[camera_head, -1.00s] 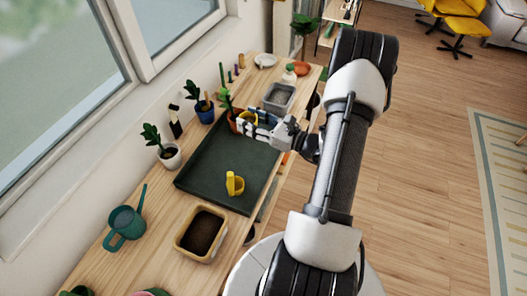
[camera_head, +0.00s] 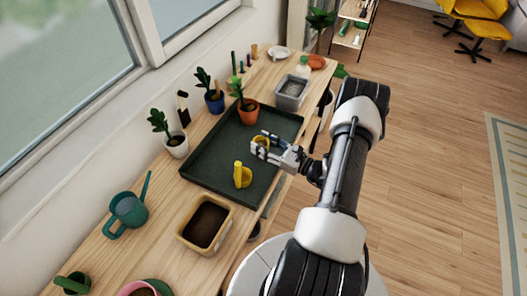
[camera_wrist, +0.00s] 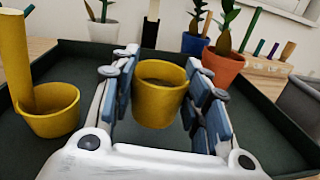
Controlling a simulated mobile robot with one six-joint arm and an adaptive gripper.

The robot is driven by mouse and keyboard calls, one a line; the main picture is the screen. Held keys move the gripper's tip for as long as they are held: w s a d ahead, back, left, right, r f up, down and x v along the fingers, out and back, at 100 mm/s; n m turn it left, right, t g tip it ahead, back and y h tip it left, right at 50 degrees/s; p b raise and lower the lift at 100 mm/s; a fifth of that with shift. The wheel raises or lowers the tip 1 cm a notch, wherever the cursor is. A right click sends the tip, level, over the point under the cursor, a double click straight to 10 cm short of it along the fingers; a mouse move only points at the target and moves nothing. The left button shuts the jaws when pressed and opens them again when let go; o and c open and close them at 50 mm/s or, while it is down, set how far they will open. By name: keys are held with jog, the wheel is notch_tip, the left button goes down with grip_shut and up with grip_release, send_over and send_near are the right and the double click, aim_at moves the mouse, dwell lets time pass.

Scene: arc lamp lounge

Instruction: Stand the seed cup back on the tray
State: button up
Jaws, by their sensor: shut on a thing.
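The seed cup, a small yellow cup (camera_wrist: 158,104), is between the fingers of my gripper (camera_head: 261,143) and looks upright, mouth up, in the wrist view. My gripper is shut on its sides. The cup is over the right part of the dark green tray (camera_head: 213,153); whether its base touches the tray I cannot tell. A second yellow cup with a tall upright handle (camera_head: 242,176) stands on the tray nearer the front; it also shows at the left of the wrist view (camera_wrist: 52,108).
An orange pot with a plant (camera_head: 248,112) stands at the tray's far end. A white pot (camera_head: 177,146) and a blue pot (camera_head: 214,103) stand along the window side. A soil box (camera_head: 205,225) is in front of the tray and a grey bin (camera_head: 291,92) behind it.

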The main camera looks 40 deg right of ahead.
jog(key=shift+f+b, duration=0.4)
jog(key=shift+f, duration=1.15)
jog(key=shift+f, duration=0.1)
jog(key=shift+f, duration=0.15)
jog(key=o, duration=1.1)
